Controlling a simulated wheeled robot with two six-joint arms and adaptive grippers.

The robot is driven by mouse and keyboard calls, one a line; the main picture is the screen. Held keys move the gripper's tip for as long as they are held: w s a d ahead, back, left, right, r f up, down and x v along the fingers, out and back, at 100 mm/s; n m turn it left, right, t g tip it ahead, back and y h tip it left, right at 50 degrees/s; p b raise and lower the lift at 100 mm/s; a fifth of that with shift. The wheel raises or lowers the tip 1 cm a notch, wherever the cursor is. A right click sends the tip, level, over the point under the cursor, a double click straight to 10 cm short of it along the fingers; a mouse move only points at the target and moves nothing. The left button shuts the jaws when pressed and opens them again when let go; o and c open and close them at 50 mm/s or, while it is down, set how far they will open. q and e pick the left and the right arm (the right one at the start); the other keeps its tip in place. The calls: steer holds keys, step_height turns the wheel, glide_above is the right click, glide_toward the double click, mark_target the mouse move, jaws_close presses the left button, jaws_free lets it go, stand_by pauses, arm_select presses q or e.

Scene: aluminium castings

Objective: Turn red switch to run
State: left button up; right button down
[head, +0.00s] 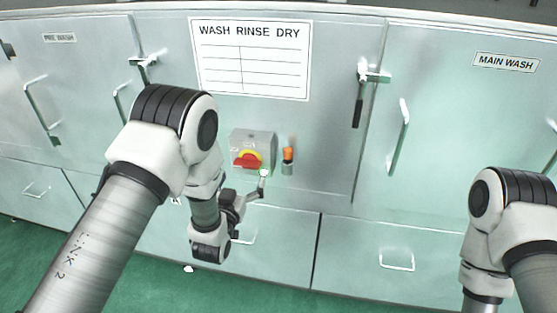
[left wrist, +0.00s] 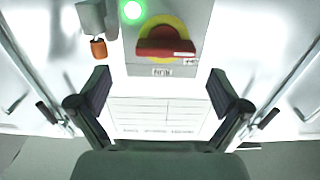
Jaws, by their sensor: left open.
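The red switch (head: 247,160) is a red handle on a yellow round plate, on a grey box fixed to the machine front. In the head view the handle lies roughly level. In the left wrist view the red switch (left wrist: 165,48) lies nearly crosswise, with a small label below it that I cannot read. My left gripper (head: 258,189) is just below the box in the head view. In the left wrist view my left gripper (left wrist: 158,92) has its fingers wide apart with nothing between them, apart from the switch. My right gripper is out of view.
A green lamp (left wrist: 132,9) glows beside the switch. An orange-tipped part (head: 288,155) sticks out right of the box. A wash-rinse-dry sign (head: 250,58) hangs above. Door handles (head: 398,137) and a latch (head: 360,90) protrude from the panels.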

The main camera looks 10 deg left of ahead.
mark_target(245, 166)
arm_select(q)
steer(key=w+p, duration=0.2)
steer(key=w, duration=0.5)
steer(key=shift+a, duration=0.1)
steer(key=shift+s+a+r, duration=0.1)
steer(key=shift+s+a, duration=0.1)
steer(key=shift+s, duration=0.05)
steer(key=c, duration=1.1)
